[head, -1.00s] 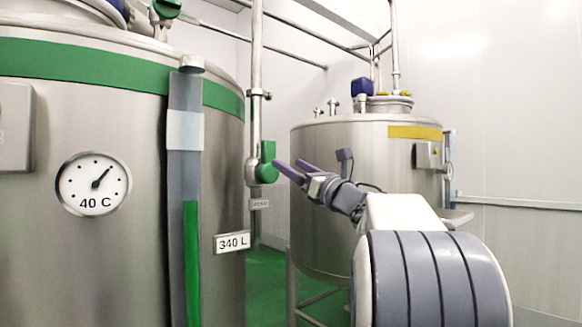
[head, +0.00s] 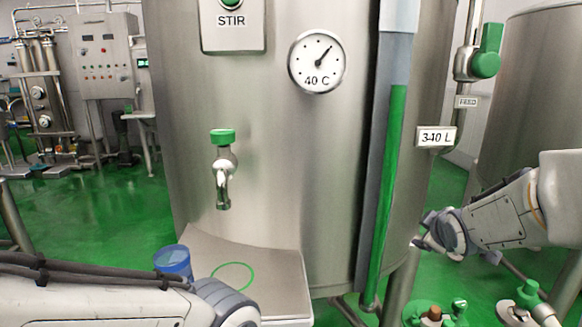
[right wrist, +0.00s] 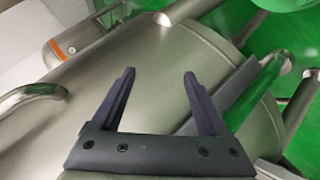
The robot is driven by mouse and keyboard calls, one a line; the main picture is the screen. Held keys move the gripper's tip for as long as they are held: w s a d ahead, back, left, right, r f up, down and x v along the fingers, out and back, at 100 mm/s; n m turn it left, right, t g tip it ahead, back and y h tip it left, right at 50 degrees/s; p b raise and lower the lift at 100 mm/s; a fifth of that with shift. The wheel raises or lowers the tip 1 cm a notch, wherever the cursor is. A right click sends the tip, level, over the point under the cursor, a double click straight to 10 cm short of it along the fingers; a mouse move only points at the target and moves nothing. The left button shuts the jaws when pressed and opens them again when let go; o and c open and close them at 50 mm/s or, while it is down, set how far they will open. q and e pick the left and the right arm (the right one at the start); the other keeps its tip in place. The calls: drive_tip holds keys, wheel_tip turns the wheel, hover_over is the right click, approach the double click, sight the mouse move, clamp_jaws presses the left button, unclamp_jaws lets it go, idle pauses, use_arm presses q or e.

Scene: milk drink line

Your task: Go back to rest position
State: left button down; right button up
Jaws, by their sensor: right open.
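My right gripper (head: 428,238) is low at the right in the head view, in front of the tank's lower right side and below the 340 L plate (head: 436,136). In the right wrist view the right gripper (right wrist: 158,88) has its two dark fingers spread with nothing between them. Behind them is a curved steel tank wall (right wrist: 150,60). The pipe valve's green handle (head: 487,52) is above my right gripper, well apart from it. My left arm crosses the bottom left of the head view; its gripper is not in view.
The large tank (head: 270,160) fills the middle, with a tap (head: 223,165) over a steel shelf (head: 278,258). Green-capped fittings (head: 528,290) are at the lower right. Green floor (head: 110,210) is clear at left.

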drive_tip(key=s+a+f+m+g+y, duration=0.1)
drive_tip(key=s+a+f+m+g, duration=0.35)
drive_tip(key=s+a+f, duration=0.45)
drive_tip(key=s+a+f+m+g+y, duration=0.2)
drive_tip(key=s+a+f+m+g, duration=0.4)
drive_tip(key=s, duration=0.5)
drive_tip(key=s+a+r+n, duration=0.5)
drive_tip(key=s+a+n, duration=0.4)
drive_tip(key=s+a, duration=0.25)
wheel_tip(320, 180, up, 28)
drive_tip(key=p, duration=2.8)
drive_tip(key=shift+s+d+g+y, duration=0.3)
drive_tip(key=shift+s+g, duration=0.05)
drive_tip(key=shift+s, duration=0.05)
